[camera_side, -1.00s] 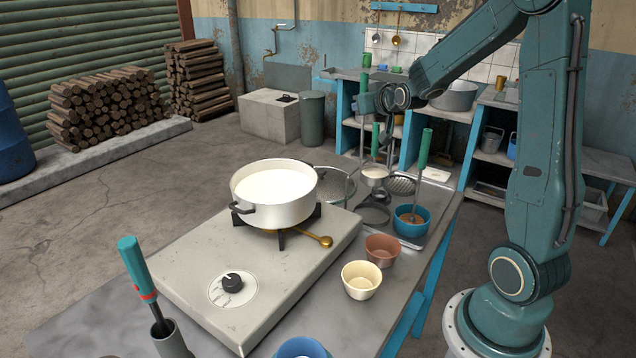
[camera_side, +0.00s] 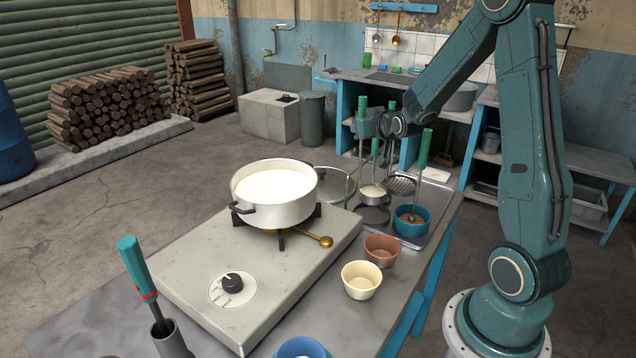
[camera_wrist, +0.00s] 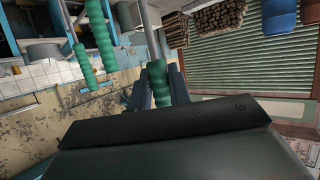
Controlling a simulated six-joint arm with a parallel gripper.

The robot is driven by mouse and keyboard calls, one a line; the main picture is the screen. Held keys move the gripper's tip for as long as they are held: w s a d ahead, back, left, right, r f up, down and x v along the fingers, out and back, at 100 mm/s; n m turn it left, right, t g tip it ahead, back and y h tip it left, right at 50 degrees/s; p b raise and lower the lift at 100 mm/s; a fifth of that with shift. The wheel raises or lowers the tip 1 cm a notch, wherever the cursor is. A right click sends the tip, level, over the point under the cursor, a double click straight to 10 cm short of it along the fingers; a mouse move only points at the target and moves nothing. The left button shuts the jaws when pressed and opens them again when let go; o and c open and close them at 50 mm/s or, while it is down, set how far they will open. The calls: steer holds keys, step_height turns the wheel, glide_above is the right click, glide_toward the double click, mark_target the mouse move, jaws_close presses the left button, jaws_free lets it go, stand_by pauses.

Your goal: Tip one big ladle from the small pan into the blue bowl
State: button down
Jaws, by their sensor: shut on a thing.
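My gripper (camera_side: 374,128) is shut on a green ladle handle (camera_wrist: 158,82), above the tray at the back of the table. Below it in the side view is a small grey round vessel with white liquid (camera_side: 373,190), directly over a dark round rim (camera_side: 373,214). I cannot tell whether this vessel is the held ladle's cup or the small pan. The blue bowl (camera_side: 405,228) stands to its right with brown content. A green-handled ladle (camera_side: 424,147) stands upright in it. Another green handle (camera_wrist: 80,60) shows in the wrist view.
A large white pot of milk (camera_side: 275,210) stands on the burner. A brown bowl (camera_side: 381,252) and a cream bowl (camera_side: 361,282) sit right of it. A blue rim (camera_side: 302,348) shows at the front edge, near a green-handled tool (camera_side: 137,265) in a grey holder.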

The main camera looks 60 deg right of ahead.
mark_target(361, 149)
steer(key=shift+f, duration=3)
steer(key=c, duration=1.2)
jaws_free()
steer(key=shift+f, duration=0.1)
steer(key=shift+s+a, duration=0.1)
steer(key=shift+s, duration=0.05)
steer(key=v, duration=0.7)
steer(key=shift+a, duration=0.15)
